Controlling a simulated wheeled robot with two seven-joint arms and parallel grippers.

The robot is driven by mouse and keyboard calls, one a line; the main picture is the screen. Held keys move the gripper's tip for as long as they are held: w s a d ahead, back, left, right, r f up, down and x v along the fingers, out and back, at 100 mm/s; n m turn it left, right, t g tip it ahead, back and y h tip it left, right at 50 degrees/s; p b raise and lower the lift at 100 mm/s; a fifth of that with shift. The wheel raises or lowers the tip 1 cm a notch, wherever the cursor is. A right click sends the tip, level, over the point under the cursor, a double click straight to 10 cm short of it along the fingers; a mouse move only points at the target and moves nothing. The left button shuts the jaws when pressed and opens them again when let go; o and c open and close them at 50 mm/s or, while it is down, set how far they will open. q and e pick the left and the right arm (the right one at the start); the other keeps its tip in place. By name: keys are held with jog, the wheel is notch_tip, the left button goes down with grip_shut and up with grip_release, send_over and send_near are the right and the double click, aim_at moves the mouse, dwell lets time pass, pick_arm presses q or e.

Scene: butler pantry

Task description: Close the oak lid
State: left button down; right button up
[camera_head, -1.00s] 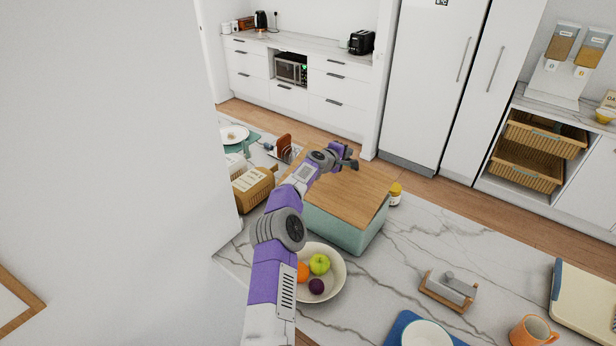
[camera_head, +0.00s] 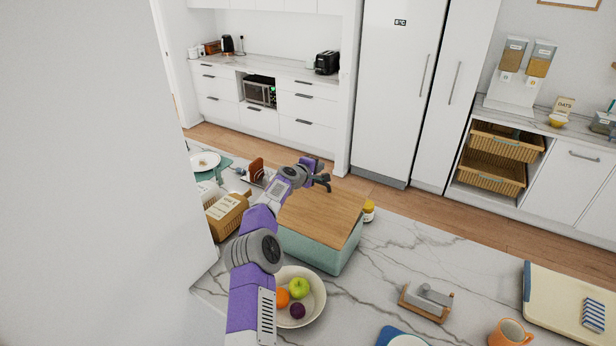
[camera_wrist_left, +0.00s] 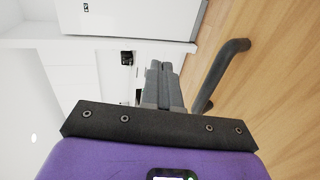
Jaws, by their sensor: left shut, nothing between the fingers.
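The oak lid (camera_head: 325,212) is a flat wooden board lying across the top of a teal box (camera_head: 318,256) on the marble counter. I see no clear gap along its near edge. The lid's far left part is hidden behind my left arm. My left gripper (camera_head: 324,176) is above the far edge of the lid, shut and empty. I cannot tell whether the gripper touches the lid. My right gripper is not in view.
A fruit bowl (camera_head: 318,308) stands just in front of the box. A yellow-lidded jar (camera_head: 368,211) is at its right, and a bread loaf bag (camera_head: 226,215) at its left. A butter dish (camera_head: 427,301) and orange mug (camera_head: 510,334) are further right. A white wall (camera_head: 80,180) fills the left.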

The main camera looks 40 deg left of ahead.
pick_arm(q)
notch_tip(320, 180, up, 9)
jog(key=s, duration=0.1)
jog(key=s+a+f+m+g+y+b, duration=0.1)
jog(key=s+a+f+m+g+y, duration=0.15)
jog(key=s+a+m+y, duration=0.6)
jog(key=s+d+f+m+t+h+b, duration=0.1)
jog(key=s+d+f+m+t+h, duration=0.15)
jog(key=d+m+h, duration=0.2)
jog(key=s+d+f+m+t+h, duration=0.1)
jog(key=s+d+f+m+h, duration=0.1)
jog(key=s+d+m+h, duration=0.25)
jog(key=p, duration=0.2)
send_over(310, 197)
jog(key=shift+y, duration=0.35)
jog(key=f, duration=0.5)
jog(key=shift+s+d, duration=0.1)
jog(key=shift+s, duration=0.2)
jog(key=shift+w+f, duration=0.35)
jog(key=shift+f, duration=0.1)
